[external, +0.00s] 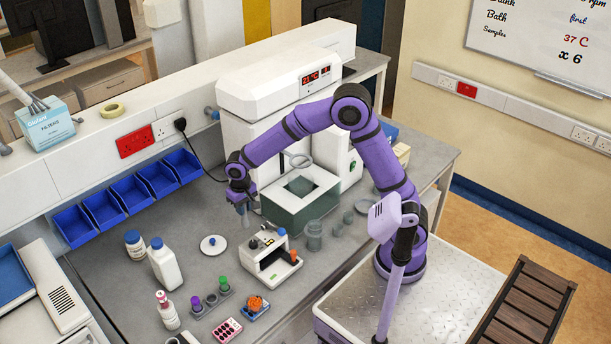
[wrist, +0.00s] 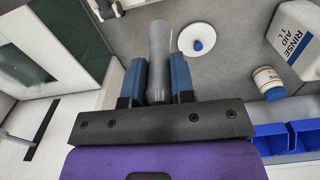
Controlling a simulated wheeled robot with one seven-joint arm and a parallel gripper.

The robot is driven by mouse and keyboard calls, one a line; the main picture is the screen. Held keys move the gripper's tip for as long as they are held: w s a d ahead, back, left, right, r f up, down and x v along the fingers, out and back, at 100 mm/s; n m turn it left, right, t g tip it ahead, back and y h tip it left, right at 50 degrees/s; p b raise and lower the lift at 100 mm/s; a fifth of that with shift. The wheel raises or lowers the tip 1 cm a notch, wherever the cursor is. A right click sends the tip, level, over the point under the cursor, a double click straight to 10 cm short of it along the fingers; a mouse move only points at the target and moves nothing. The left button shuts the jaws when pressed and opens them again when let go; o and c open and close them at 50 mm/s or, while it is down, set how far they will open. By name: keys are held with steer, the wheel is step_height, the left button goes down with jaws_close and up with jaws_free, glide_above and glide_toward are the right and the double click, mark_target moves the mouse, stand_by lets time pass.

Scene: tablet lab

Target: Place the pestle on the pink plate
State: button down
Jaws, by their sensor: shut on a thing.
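My gripper (external: 243,198) hangs over the bench near the front of the large white machine. In the wrist view its two blue fingers (wrist: 158,80) are shut on a grey pestle (wrist: 160,45), which points away from the palm. The pestle also shows below the fingers in the external view (external: 245,216), apparently above the bench top. The pink plate (external: 228,331), a small tray with rows of round wells, lies at the front edge of the bench. It is well apart from my gripper and is not visible in the wrist view.
A white disc with a blue knob (external: 213,245) and a small white device (external: 272,258) lie near my gripper. A tube rack (external: 212,302), an orange item on a blue base (external: 256,307), bottles (external: 165,264) and grey jars (external: 314,236) stand around. Blue bins (external: 130,193) line the back.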

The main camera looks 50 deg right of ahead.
steer(key=s+a+n, duration=0.2)
steer(key=s+a, duration=0.3)
steer(key=s, duration=0.5)
steer(key=s+a+n, duration=0.2)
steer(key=s+a, duration=0.4)
steer(key=s, duration=0.5)
steer(key=s+a+n, duration=0.2)
steer(key=s+a, duration=0.3)
steer(key=s, duration=0.5)
step_height(320, 180, down, 8)
steer(key=shift+w+a+f, duration=0.8)
steer(key=shift+w+a, duration=1)
steer(key=shift+a, duration=0.2)
steer(key=shift+w+a+f, duration=0.8)
steer(key=shift+w+a, duration=1.05)
steer(key=shift+a, duration=0.1)
steer(key=shift+w+a+f, duration=0.8)
steer(key=shift+w+a, duration=1)
steer(key=shift+a, duration=0.2)
steer(key=shift+f, duration=0.15)
steer(key=c, duration=1)
jaws_free()
steer(key=shift+o, duration=0.2)
